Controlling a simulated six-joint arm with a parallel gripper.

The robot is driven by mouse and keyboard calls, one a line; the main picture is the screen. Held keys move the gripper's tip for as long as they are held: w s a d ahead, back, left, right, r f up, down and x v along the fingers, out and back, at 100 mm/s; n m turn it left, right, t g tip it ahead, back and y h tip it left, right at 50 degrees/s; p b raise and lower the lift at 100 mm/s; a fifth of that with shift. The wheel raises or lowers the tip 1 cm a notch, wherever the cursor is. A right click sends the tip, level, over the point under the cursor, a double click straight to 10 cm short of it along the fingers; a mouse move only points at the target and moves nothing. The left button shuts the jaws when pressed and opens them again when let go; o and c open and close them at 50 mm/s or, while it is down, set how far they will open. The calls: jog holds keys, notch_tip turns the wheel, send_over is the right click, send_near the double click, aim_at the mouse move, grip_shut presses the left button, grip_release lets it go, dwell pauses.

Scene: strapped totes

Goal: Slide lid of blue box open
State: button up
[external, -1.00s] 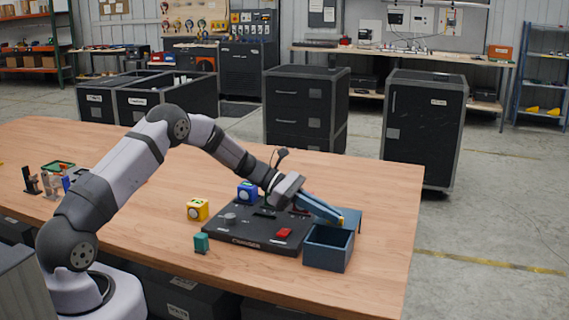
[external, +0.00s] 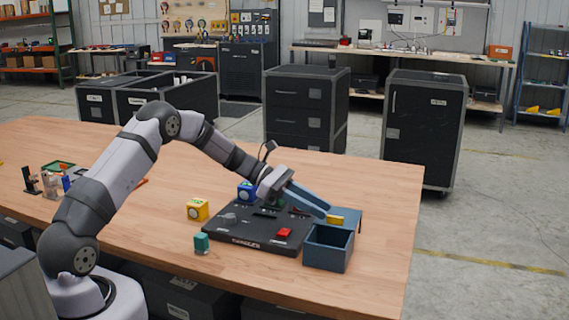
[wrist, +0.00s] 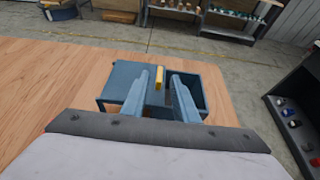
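The blue box (external: 328,262) stands at the right end of the black board, with its near part open at the top. Its blue lid (external: 350,213) sits slid back and sticks out past the box at the back right. A yellow handle (external: 336,219) stands on the lid; it also shows in the wrist view (wrist: 158,77). My gripper (external: 325,212) has its blue fingers just left of the handle. In the wrist view, the fingers (wrist: 159,80) are spread apart, with the handle beyond the gap, nearer the left finger. Contact cannot be told.
The black board (external: 250,240) carries a red block (external: 284,232) and small fittings. A yellow cube (external: 198,209), a blue cube (external: 246,190) and a teal block (external: 201,242) stand near it. The wooden table's right edge is close beyond the box.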

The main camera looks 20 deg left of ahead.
jog(key=shift+b+v, duration=0.4)
jog(key=shift+v, duration=1.55)
jog(key=s+a+f+m+y, duration=0.1)
jog(key=s+a+m+y, duration=0.1)
jog(key=s+a, duration=0.2)
jog(key=s+a+f+m+y+p, duration=0.1)
jog(key=s+a+m+y, duration=0.1)
jog(key=s+a+m, duration=0.1)
jog(key=s+a+f+m+g+y, duration=0.1)
jog(key=s+a+m+y, duration=0.2)
jog(key=s+a, duration=0.2)
jog(key=shift+s+f, duration=0.2)
jog(key=shift+s, duration=0.5)
jog(key=shift+s+f, duration=0.15)
jog(key=shift+s, duration=0.5)
jog(key=s+a+f+m+t+y+p, duration=0.1)
jog(key=s+a+f+m+y, duration=0.1)
jog(key=s+a+m+y, duration=0.4)
jog(key=shift+s+a+m, duration=2)
jog(key=shift+s+a, duration=1.9)
